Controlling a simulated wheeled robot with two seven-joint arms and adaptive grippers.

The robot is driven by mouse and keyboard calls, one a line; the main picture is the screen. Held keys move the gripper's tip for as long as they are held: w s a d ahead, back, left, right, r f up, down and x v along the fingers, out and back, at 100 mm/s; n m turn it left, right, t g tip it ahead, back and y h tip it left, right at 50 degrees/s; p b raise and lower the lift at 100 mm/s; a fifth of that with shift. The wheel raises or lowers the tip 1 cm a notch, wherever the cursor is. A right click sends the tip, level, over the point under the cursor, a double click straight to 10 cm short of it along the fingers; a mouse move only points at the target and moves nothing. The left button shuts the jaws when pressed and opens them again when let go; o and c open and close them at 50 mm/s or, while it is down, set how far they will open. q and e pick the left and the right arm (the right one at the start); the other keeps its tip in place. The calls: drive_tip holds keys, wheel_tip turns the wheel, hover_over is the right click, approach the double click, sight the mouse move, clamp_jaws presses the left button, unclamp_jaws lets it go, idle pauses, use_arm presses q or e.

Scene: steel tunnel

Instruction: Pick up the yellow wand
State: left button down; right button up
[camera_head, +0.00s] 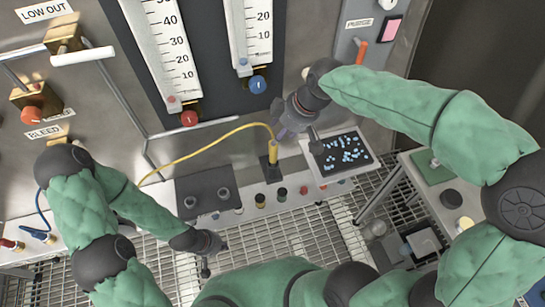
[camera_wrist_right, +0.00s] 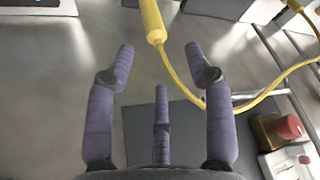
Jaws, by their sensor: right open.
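The yellow wand (camera_head: 272,152) stands upright in a small dark holder (camera_head: 270,170) on the ledge, with a yellow cable looping from its top to the left. My right gripper (camera_head: 290,124) is just above and right of the wand in the head view. In the right wrist view, the wand (camera_wrist_right: 152,22) is ahead of the spread purple fingers (camera_wrist_right: 158,70), apart from them; nothing is between them. Its far end is cut off by the frame's top edge. My left gripper (camera_head: 207,258) hangs low over the grating, far from the wand; its fingers are too small to read.
A dark plate with two knobs (camera_head: 205,195) lies to the left. Behind are a steel panel with gauges (camera_head: 160,50), a blue knob (camera_head: 257,85) and a red knob (camera_head: 189,118). A metal rail (camera_head: 150,155) crosses the panel.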

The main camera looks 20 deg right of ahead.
drive_tip(key=shift+d+b+x, duration=0.2)
drive_tip(key=shift+b+x, duration=0.9)
drive_tip(key=shift+x, duration=1.9)
clamp_jaws()
